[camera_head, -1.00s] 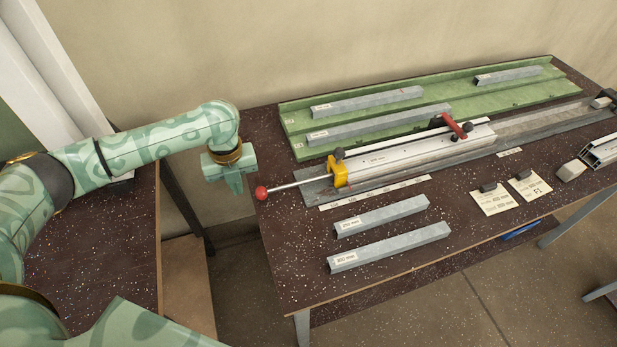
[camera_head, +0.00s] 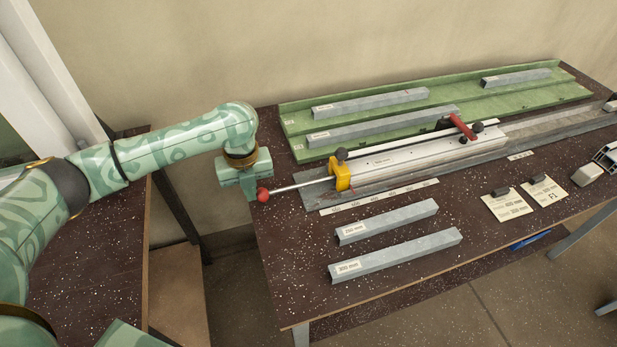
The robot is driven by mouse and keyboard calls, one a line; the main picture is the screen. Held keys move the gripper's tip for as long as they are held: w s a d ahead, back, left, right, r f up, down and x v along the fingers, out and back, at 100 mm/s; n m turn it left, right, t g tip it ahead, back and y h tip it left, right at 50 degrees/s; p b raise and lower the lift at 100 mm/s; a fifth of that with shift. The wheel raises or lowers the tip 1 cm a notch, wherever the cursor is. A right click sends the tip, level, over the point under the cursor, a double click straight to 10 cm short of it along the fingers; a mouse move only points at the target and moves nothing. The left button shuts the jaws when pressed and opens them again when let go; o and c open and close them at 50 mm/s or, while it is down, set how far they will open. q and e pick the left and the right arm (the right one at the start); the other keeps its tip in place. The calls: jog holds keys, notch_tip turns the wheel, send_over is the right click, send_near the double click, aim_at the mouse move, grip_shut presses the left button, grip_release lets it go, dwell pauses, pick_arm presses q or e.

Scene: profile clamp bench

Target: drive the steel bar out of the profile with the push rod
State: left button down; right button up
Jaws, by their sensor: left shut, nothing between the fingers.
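The push rod (camera_head: 300,186) is a thin steel rod with a red ball knob (camera_head: 263,195) on its left end. It passes into a yellow guide block (camera_head: 341,177). Right of the block, the long pale profile (camera_head: 420,152) lies in the fixture, with a red-handled clamp (camera_head: 462,127) on it. The steel bar is not visible. My left gripper (camera_head: 252,192) points down, shut and empty, just left of the red knob; I cannot tell whether it touches. My right gripper is out of view.
A green tray (camera_head: 292,122) with several grey bars stands behind. Two labelled bars (camera_head: 388,222) (camera_head: 396,256) lie in front. Two cards (camera_head: 505,206) (camera_head: 545,191) with small dark blocks lie at right. The table's left edge is below my gripper.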

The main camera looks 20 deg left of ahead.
aim_at(288, 187)
pick_arm(q)
jog(key=shift+w+d+f+b, duration=0.1)
jog(key=shift+w+d+b, duration=0.65)
jog(key=shift+d, duration=0.3)
jog(key=shift+w+d+b, duration=0.55)
jog(key=shift+w+d, duration=0.3)
jog(key=shift+d, duration=0.15)
jog(key=shift+w+d, duration=0.2)
jog(key=shift+d, duration=0.05)
jog(key=shift+w+d+p, duration=0.3)
jog(key=shift+w+d, duration=0.25)
jog(key=shift+d, duration=0.25)
jog(key=shift+w+d, duration=0.55)
jog(key=shift+d, duration=0.15)
jog(key=shift+w+d, duration=0.3)
jog(key=shift+d, duration=0.05)
jog(key=shift+s+a+r+p, duration=0.3)
jog(key=shift+s+a+p, duration=0.3)
jog(key=shift+p, duration=0.35)
notch_tip(288, 187, up, 7)
jog(key=p, duration=0.7)
jog(key=shift+w+f, duration=0.1)
jog(key=shift+f, duration=0.05)
